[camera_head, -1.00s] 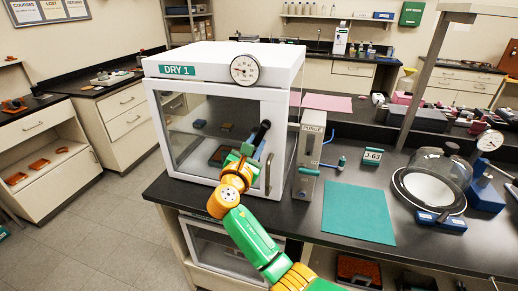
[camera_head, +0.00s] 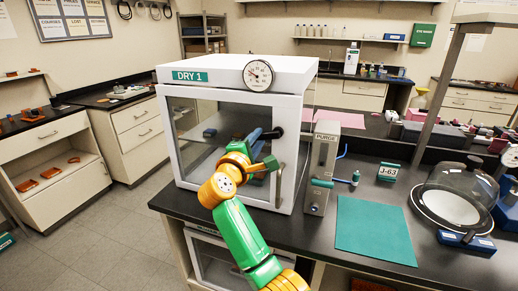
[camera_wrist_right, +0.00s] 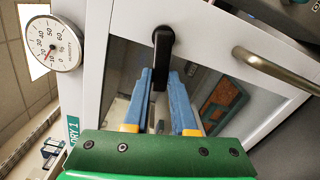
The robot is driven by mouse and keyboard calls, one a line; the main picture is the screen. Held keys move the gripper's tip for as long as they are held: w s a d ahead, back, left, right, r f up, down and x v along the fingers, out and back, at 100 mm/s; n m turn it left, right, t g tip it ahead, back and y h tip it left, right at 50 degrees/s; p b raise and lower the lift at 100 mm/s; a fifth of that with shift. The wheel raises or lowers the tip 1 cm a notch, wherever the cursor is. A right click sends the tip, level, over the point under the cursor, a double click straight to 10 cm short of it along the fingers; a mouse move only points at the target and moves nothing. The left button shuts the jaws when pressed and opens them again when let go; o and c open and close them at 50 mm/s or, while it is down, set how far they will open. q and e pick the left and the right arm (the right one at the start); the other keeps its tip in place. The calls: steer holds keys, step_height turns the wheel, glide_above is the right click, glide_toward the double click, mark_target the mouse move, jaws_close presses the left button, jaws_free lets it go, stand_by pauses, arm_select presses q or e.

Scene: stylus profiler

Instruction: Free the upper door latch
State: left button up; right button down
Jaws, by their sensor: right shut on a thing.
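The dry cabinet (camera_head: 240,68) labelled DRY 1 stands on the bench with its white-framed glass door shut. The upper latch (camera_head: 276,133) is a black lever near the top of the door's right side. In the right wrist view, the latch (camera_wrist_right: 162,44) lies between the two blue fingers of my right gripper (camera_wrist_right: 161,78), which is shut on it. In the head view my right gripper (camera_head: 262,136) partly hides the lever. My left gripper is not in view.
The metal door handle (camera_head: 280,185) is below the latch. A purge box (camera_head: 321,165) with a blue-green tap stands right of the cabinet. A dial gauge (camera_head: 258,76) sits on the cabinet's top front edge. A green mat (camera_head: 375,230) lies clear on the bench.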

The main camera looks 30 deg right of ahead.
steer(key=shift+r+m+b, duration=0.45)
steer(key=shift+r+m, duration=0.1)
steer(key=shift+m, duration=0.75)
steer(key=shift+r, duration=0.15)
steer(key=c, duration=0.7)
jaws_free()
steer(key=shift+w, duration=0.1)
steer(key=b+v, duration=0.3)
steer(key=v, duration=0.4)
